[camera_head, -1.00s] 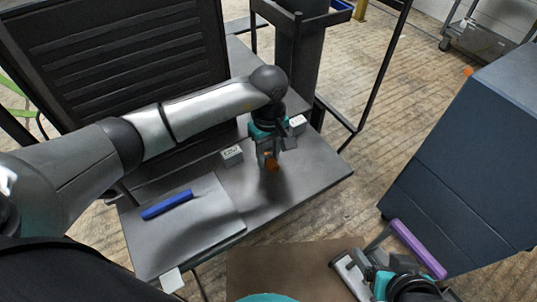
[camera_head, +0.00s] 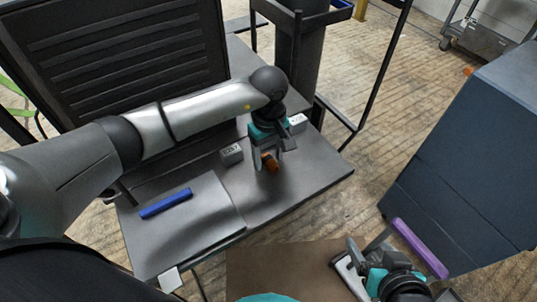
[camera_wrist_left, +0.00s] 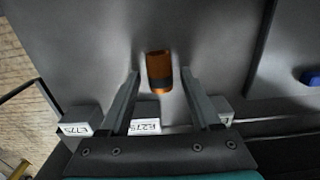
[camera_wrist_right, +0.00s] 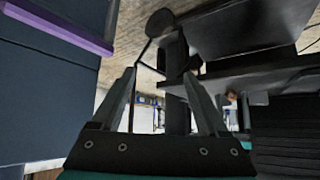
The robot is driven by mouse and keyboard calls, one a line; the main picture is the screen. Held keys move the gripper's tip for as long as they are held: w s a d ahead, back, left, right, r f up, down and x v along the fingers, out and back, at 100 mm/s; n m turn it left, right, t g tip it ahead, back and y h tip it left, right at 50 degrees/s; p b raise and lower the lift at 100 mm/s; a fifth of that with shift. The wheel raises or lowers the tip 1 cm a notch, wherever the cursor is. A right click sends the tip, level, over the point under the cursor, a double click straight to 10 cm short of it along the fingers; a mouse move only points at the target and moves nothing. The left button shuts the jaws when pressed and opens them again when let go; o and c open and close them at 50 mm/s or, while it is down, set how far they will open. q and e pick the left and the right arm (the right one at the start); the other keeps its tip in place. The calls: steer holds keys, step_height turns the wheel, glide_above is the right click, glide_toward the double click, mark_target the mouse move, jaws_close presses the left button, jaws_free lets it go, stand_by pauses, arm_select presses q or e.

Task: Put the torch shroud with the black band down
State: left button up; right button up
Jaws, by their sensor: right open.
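The torch shroud (camera_head: 271,163) is a small orange-brown cylinder with a black band, at the grey table's surface under my left gripper. In the left wrist view the shroud (camera_wrist_left: 159,72) is between the fingertips, with a gap on each side; the dark band is at its lower end. My left gripper (camera_wrist_left: 160,72) is open around it, fingers apart and low over the table (camera_head: 205,262). My right gripper (camera_head: 362,252) is open and empty, away from the table at the lower right; its fingers (camera_wrist_right: 160,75) show nothing between them.
Small white labelled blocks (camera_head: 232,154) (camera_head: 297,122) stand near the left gripper. A blue bar (camera_head: 166,203) lies on a grey plate at the table's left. A dark blue cabinet (camera_head: 465,165) with a purple bar (camera_head: 419,248) is at right. A black slatted panel (camera_head: 125,60) stands behind.

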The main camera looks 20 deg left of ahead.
mark_target(269, 158)
stand_by(0.3)
arm_select(q)
steer(key=shift+r+p, duration=0.4)
steer(key=shift+r, duration=0.05)
step_height(269, 158, up, 3)
steer(key=shift+f+p, duration=0.2)
steer(key=shift+p, duration=0.45)
arm_select(e)
steer(key=s+d+r+g+h, duration=0.1)
steer(key=s+d+g+h, duration=0.1)
steer(key=s+d+g, duration=0.15)
arm_select(q)
step_height(269, 158, up, 9)
steer(key=p, duration=0.4)
steer(key=shift+r, duration=0.2)
arm_select(e)
step_height(269, 158, down, 8)
steer(key=s+d+g, duration=0.1)
steer(key=shift+m, duration=0.3)
